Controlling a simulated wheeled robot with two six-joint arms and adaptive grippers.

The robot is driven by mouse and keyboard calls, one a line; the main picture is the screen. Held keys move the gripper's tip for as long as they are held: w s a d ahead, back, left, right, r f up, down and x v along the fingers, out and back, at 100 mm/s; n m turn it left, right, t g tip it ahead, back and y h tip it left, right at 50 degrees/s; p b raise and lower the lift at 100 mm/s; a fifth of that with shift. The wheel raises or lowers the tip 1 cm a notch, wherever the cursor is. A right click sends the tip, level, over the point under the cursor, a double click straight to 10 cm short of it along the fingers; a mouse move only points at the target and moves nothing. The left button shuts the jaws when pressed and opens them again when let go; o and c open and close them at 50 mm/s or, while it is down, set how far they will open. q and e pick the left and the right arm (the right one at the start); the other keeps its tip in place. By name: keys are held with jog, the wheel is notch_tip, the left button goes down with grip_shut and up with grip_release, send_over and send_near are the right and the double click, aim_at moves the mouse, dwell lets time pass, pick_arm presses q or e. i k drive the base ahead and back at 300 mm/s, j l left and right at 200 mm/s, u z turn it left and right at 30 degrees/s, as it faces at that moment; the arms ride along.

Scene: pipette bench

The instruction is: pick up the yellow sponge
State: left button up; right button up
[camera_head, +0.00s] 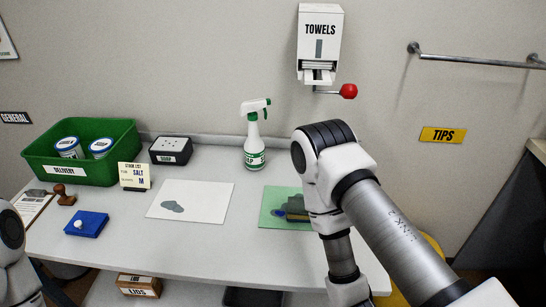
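A green mat (270,194) lies on the right part of the white table. On it, left of my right arm, is a small dark-topped block (296,205) with a yellowish lower edge. It looks like the sponge, but my arm covers its right part. A small blue thing touches or lies close to its left side. My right arm rises from the lower right, bends over the mat and runs down out of the picture; its gripper is not in view. Only a piece of my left arm shows at the lower left, without its gripper.
A spray bottle (254,145) stands behind the mat. Left are a white sheet (212,198) with a grey stain, a soap box (170,157), a green bin (40,168) with tubs, a card, a stamp and a blue pad (88,229). A towel dispenser (320,45) hangs above.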

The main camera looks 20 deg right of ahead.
aim_at(297, 213)
jog(key=i+l+z, duration=0.15)
jog(key=z, duration=0.75)
jog(key=l+u, duration=0.35)
jog(key=u, duration=0.15)
jog(key=k, duration=0.05)
